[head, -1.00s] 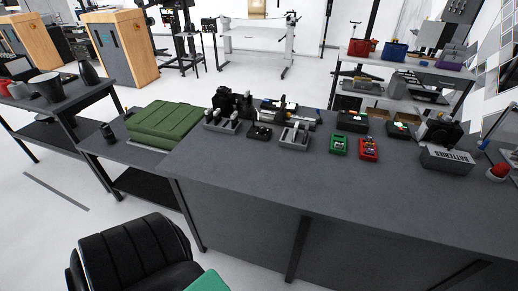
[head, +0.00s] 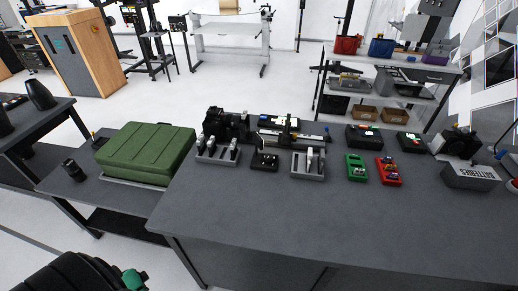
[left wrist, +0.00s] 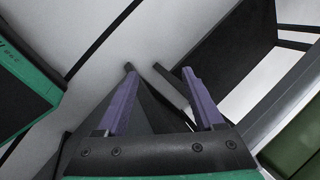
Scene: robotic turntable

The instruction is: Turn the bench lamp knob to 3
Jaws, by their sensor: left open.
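No lamp or numbered knob can be made out for certain. A small black box (head: 265,161) with a raised part on top sits on the dark workbench (head: 300,215), and I cannot tell whether it carries the knob. My left gripper (left wrist: 158,70) shows in the left wrist view with its two purple fingers apart and nothing between them. It hangs over the pale floor, away from the bench top. In the head view only a black and green part of my arm shows at the bottom left. My right gripper is not in view.
Grey tool racks (head: 218,149), a green device (head: 356,167), a red device (head: 388,171) and a batteries box (head: 470,177) stand along the bench. A green case (head: 147,152) lies on a lower table to the left. The bench's front half is clear.

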